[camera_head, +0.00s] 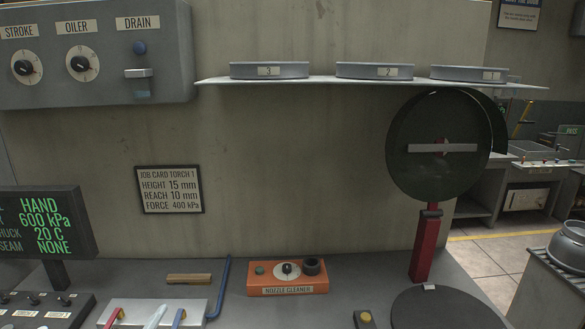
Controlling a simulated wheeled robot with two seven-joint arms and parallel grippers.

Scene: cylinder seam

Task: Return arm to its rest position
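Neither of my grippers nor any part of my arms shows in the head view. I cannot tell where either gripper is, or whether it holds anything. A dark round disc (405,165) with a pale bar across its middle stands upright at the right. A red post (422,248) rises from the bench below the disc. A dark flat round plate (445,312) lies at the bottom right, cut off by the picture edge.
An orange nozzle cleaner box (287,284) sits mid-bench. A pale tray (140,313) with coloured-handled tools, a blue bent rod (220,290) and a display (45,222) stand left. A shelf (340,81) holds three round lids.

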